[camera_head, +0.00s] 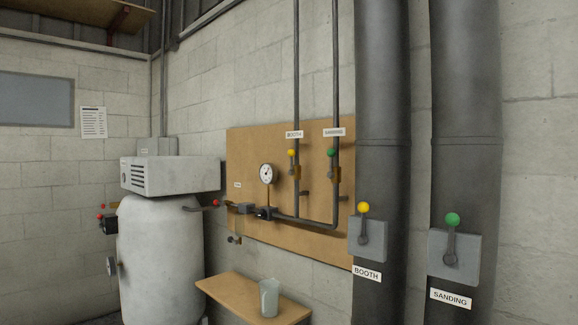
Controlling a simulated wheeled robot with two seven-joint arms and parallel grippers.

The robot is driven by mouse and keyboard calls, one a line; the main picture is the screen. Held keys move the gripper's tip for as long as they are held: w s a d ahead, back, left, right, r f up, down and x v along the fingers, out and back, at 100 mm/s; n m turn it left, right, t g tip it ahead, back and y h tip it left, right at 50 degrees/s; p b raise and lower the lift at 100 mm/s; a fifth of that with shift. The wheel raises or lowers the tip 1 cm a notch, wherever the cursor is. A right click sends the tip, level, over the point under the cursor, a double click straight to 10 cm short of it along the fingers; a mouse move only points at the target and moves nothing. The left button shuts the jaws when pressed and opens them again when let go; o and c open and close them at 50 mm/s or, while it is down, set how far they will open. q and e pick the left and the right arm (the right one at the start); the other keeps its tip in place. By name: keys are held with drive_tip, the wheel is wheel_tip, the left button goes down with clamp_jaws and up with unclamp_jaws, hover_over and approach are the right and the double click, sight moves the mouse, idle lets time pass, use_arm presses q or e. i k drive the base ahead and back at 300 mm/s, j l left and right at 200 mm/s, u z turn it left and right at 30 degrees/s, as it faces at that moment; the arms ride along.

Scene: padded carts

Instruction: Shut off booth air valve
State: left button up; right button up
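The booth air valve (292,163) is on the brown wall board, on the thin vertical pipe under a white BOOTH label (294,134). Its lever has a yellow knob at the top and stands upright, roughly along the pipe. Beside it, the sanding valve (332,163) has a green knob and a SANDING label (334,132); its lever is also upright. A second yellow-knobbed lever (363,222) is on a grey box on the large duct, with another BOOTH label (367,273) below. Neither of my grippers is in view.
A green-knobbed lever (451,238) is on the right duct. A pressure gauge (267,174) and red-knobbed lever (213,203) are on the air line. A pale tank (160,260) stands left. A small wooden shelf (235,290) with a cup (269,297) juts out below the board.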

sight(291, 153)
drive_tip(key=j, duration=0.4)
drive_tip(key=i+j, duration=0.15)
drive_tip(key=j, duration=0.2)
drive_tip(key=i+j+u, duration=0.1)
drive_tip(key=i+j, duration=0.85)
drive_tip(key=i+l, duration=0.2)
drive_tip(key=i, duration=0.2)
drive_tip(key=i+l, duration=0.2)
drive_tip(key=i, duration=0.2)
drive_tip(key=i+l, duration=0.15)
drive_tip(key=i, duration=0.25)
